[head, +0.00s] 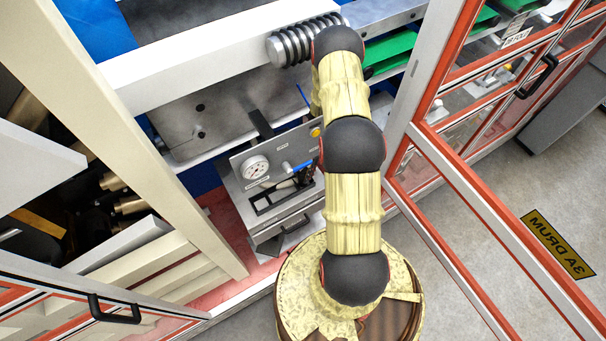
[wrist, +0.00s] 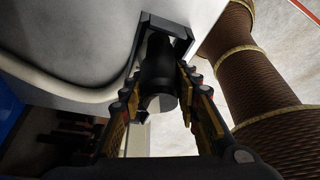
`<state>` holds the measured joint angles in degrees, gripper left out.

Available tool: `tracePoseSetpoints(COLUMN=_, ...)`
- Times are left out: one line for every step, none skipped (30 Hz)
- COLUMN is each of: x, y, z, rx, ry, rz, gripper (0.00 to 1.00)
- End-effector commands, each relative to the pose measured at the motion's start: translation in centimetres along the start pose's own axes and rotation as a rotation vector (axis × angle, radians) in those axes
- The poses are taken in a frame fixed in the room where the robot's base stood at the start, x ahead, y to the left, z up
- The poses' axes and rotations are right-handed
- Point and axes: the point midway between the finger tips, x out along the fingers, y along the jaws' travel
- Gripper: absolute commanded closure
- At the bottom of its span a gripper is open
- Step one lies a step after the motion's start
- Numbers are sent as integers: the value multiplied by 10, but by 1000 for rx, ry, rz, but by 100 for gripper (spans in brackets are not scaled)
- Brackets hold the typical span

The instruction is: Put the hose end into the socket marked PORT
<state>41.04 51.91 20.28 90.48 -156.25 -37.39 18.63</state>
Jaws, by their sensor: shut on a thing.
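In the wrist view, my gripper (wrist: 160,82) is shut on a black cylindrical piece (wrist: 158,62), which looks like the hose end. One finger lies on each side of it, and its grey end face (wrist: 163,102) points toward the camera. The piece sits inside a dark angular bracket (wrist: 180,28) at the edge of a pale panel; I cannot tell whether it is still seated there. In the head view my own arm hides the gripper and the held piece. I cannot make out a socket marked PORT in either view.
In the head view, a grey panel with a round gauge (head: 255,168) and a slotted lever plate (head: 283,196) stands left of my arm. A ribbed metal coil (head: 305,40) is above it. A red-framed glass door (head: 465,215) stands open at right. Floor is clear at lower right.

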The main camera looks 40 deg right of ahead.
Motion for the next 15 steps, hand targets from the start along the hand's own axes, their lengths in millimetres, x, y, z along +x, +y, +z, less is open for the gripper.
tracePoseSetpoints(x=7, y=0, z=3, rx=1, ry=1, rz=0, gripper=98)
tracePoseSetpoints(x=10, y=0, z=4, rx=1, ry=1, rz=0, gripper=98)
tracePoseSetpoints(x=14, y=0, z=6, rx=1, ry=1, rz=0, gripper=98)
tracePoseSetpoints(x=15, y=0, z=6, rx=1, ry=0, rz=0, gripper=98)
tracePoseSetpoints(x=16, y=1, z=7, rx=0, ry=0, rz=1, gripper=98)
tracePoseSetpoints(x=16, y=1, z=7, rx=0, ry=-1, rz=1, gripper=98)
tracePoseSetpoints(x=16, y=1, z=7, rx=0, ry=-1, rz=2, gripper=98)
tracePoseSetpoints(x=16, y=1, z=7, rx=0, ry=-1, rz=1, gripper=98)
tracePoseSetpoints(x=16, y=1, z=7, rx=0, ry=-1, rz=1, gripper=98)
tracePoseSetpoints(x=16, y=1, z=7, rx=0, ry=-1, rz=1, gripper=98)
tracePoseSetpoints(x=16, y=1, z=7, rx=0, ry=-1, rz=1, gripper=98)
tracePoseSetpoints(x=16, y=0, z=7, rx=0, ry=-1, rz=1, gripper=98)
tracePoseSetpoints(x=17, y=0, z=8, rx=0, ry=-1, rz=1, gripper=98)
tracePoseSetpoints(x=18, y=0, z=8, rx=0, ry=-1, rz=1, gripper=98)
tracePoseSetpoints(x=19, y=0, z=8, rx=0, ry=0, rz=1, gripper=98)
